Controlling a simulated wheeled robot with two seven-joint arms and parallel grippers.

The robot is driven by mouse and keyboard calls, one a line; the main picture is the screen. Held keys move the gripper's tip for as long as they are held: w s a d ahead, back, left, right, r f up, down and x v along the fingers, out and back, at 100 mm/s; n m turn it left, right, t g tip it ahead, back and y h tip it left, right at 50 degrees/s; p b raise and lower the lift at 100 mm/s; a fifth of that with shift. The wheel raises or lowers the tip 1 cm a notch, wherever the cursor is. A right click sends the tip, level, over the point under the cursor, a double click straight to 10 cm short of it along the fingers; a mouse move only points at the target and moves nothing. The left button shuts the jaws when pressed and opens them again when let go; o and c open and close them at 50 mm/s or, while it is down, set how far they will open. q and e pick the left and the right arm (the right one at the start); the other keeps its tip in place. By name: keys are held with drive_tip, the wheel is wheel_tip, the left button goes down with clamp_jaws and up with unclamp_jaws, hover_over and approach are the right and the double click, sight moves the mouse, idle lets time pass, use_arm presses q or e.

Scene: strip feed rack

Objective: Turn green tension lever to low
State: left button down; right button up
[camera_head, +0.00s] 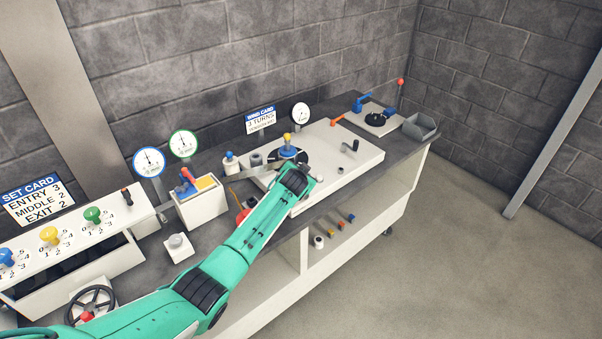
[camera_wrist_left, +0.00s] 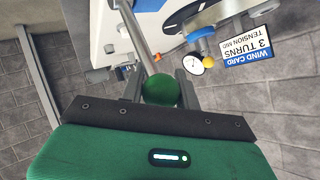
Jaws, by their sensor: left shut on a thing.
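The green tension lever's ball knob (camera_wrist_left: 160,90) shows in the left wrist view at the end of a grey rod (camera_wrist_left: 138,38). My left gripper (camera_wrist_left: 161,92) is shut on this knob, with a finger on each side of it. In the head view my left gripper (camera_head: 299,179) is over the front of the white winding panel (camera_head: 350,163), and the green knob is hidden there. The lever's scale marks cannot be made out. My right gripper is in neither view.
A wind card (camera_head: 261,120) reading 3 turns, tension mid, stands behind the panel, beside a round gauge (camera_head: 300,112). A yellow-topped post (camera_head: 288,139) and a dark crank (camera_head: 350,146) are close to my gripper. Open floor (camera_head: 470,260) lies to the right.

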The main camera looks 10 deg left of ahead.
use_arm(q)
drive_tip(key=shift+s+d+f, duration=0.15)
drive_tip(key=shift+d+f, duration=0.1)
drive_tip(key=shift+f, duration=0.15)
drive_tip(key=c, duration=1.1)
unclamp_jaws()
drive_tip(key=shift+d, duration=0.1)
drive_tip(key=shift+c, duration=0.2)
drive_tip(key=shift+o, duration=0.5)
drive_tip(key=shift+w, duration=0.25)
drive_tip(key=shift+r, duration=0.1)
drive_tip(key=shift+s+r, duration=0.2)
drive_tip(key=shift+s, duration=0.25)
drive_tip(key=b+v, duration=0.2)
drive_tip(key=v, duration=1)
drive_tip(key=shift+s+r, duration=0.25)
drive_tip(key=shift+d, duration=0.1)
